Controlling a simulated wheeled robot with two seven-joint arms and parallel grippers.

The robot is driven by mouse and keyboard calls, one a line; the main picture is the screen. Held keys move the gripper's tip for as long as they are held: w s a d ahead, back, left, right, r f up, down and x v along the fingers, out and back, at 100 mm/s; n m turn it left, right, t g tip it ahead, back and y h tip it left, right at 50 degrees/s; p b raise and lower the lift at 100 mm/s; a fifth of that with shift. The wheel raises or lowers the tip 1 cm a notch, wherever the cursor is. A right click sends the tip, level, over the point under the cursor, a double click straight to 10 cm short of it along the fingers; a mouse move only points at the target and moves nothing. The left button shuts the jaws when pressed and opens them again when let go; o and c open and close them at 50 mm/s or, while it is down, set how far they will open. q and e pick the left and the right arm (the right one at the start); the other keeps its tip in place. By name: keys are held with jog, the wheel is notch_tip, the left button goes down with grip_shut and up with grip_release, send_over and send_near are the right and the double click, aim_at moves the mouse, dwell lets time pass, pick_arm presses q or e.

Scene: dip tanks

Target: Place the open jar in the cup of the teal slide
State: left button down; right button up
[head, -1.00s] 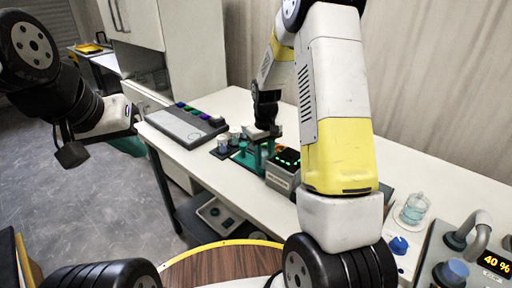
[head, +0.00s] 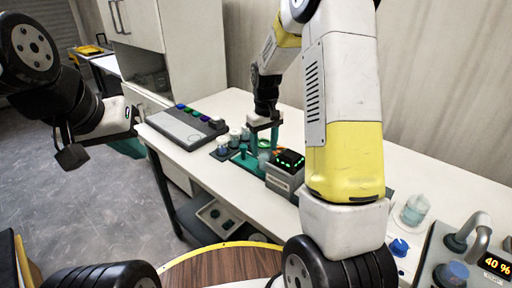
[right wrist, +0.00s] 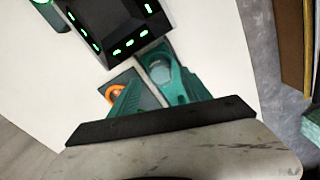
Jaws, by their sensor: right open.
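My right gripper (head: 264,142) is open, its two teal fingers pointing down over the bench beside the box with green lights. In the right wrist view its fingers (right wrist: 160,92) stand on either side of a teal round holder (right wrist: 176,86), which looks like the slide's cup. A pale, see-through round thing (right wrist: 160,71), probably the open jar, shows inside that ring; how deep it sits is unclear. It shows faintly between the fingers in the head view (head: 263,146). My left gripper (head: 128,146) is off the bench's left edge; its jaws are not clear.
The box with green lights (head: 285,172) stands close to the right fingers. An orange ring (right wrist: 116,93) lies beside the holder.

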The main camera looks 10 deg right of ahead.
jog(key=s+r+m+t+y, duration=0.1)
jog(key=s+r+t, duration=0.1)
jog(key=s+r, duration=0.55)
jog(key=s+r+m+t, duration=0.1)
jog(key=s+r, duration=0.3)
jog(key=r, duration=0.6)
jog(key=s+a+r+m+t+y, duration=0.1)
jog(key=s+a+r+t, duration=0.1)
jog(key=s, duration=1)
jog(key=shift+s+r+t, duration=0.2)
jog(key=shift+s+t, duration=0.2)
jog(key=shift+t, duration=0.2)
jog(key=shift+a, duration=0.1)
